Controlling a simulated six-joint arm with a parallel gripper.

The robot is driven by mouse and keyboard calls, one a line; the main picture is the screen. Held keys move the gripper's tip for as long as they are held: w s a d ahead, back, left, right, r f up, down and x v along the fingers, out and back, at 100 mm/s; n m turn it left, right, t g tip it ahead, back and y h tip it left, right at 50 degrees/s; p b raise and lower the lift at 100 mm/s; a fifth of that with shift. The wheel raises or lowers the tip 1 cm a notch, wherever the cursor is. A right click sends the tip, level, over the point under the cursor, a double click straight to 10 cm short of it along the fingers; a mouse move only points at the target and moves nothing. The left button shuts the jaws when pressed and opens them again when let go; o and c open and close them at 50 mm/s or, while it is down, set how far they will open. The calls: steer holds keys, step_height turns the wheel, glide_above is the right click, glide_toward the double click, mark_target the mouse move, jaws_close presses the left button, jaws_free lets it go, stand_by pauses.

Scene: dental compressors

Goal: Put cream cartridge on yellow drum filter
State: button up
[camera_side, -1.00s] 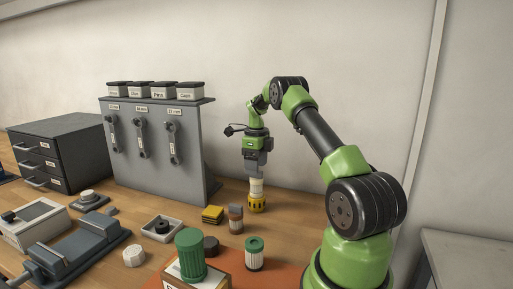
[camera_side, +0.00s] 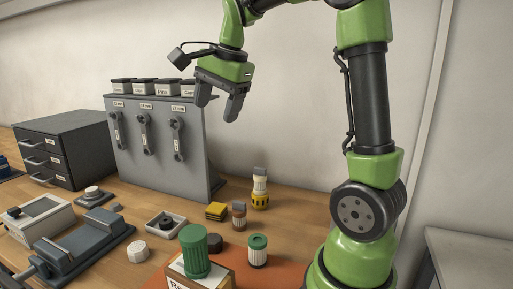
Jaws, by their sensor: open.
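The yellow drum filter (camera_side: 260,202) stands upright on the table, right of the grey tool panel. The cream cartridge (camera_side: 260,185) stands upright on top of it, with a small grey piece (camera_side: 260,171) at its top end. My gripper (camera_side: 218,108) is open and empty, high above the table in front of the tool panel, up and left of the cartridge and well apart from it.
A grey panel (camera_side: 152,160) with hanging wrenches and labelled bins stands behind. Nearby are a yellow block (camera_side: 216,211), a brown-and-grey cylinder (camera_side: 239,216), a white-and-green cartridge (camera_side: 258,251), a green cylinder (camera_side: 195,252) and a white tray (camera_side: 166,223). A vise (camera_side: 85,243) sits front left.

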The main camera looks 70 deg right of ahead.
steer(key=s+a+f+n+t+y, duration=0.2)
steer(key=s+a+n+t, duration=0.1)
steer(key=s+a+n, duration=1)
steer(key=shift+s+a+f+n+t, duration=0.35)
steer(key=shift+s+a+n, duration=0.1)
steer(key=shift+n, duration=0.75)
